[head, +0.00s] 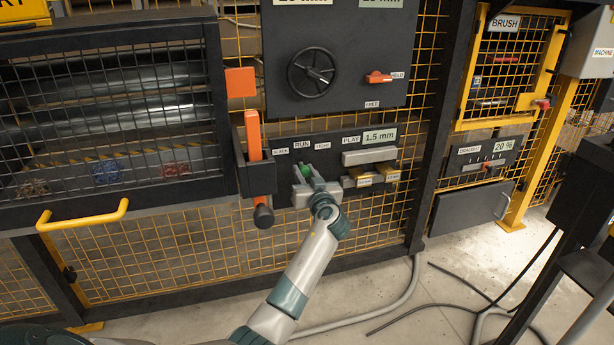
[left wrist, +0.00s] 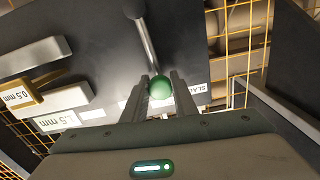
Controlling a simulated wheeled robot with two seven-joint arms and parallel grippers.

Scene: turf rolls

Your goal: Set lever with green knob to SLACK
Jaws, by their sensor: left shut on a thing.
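The lever's green knob (left wrist: 160,87) sits between the fingertips of my left gripper (left wrist: 160,92) in the left wrist view. Its grey rod (left wrist: 147,45) runs up to a dark pivot. The gripper is shut on the knob. The SLACK label (left wrist: 201,87) is just right of the knob there, upside down. In the head view my left gripper (head: 307,176) is at the dark panel, below the labels SLACK (head: 281,151), RUN (head: 302,144) and TIGHT (head: 322,146). A bit of green shows between its fingers; the rod is mostly hidden. My right gripper is not in view.
Left of the gripper is an orange lever (head: 253,137) in a dark housing. Right of it are a grey bar (head: 369,155) and gauge blocks (head: 388,174) under a 1.5 mm PLAY display. A black handwheel (head: 312,72) is above. Yellow mesh lies behind the panel.

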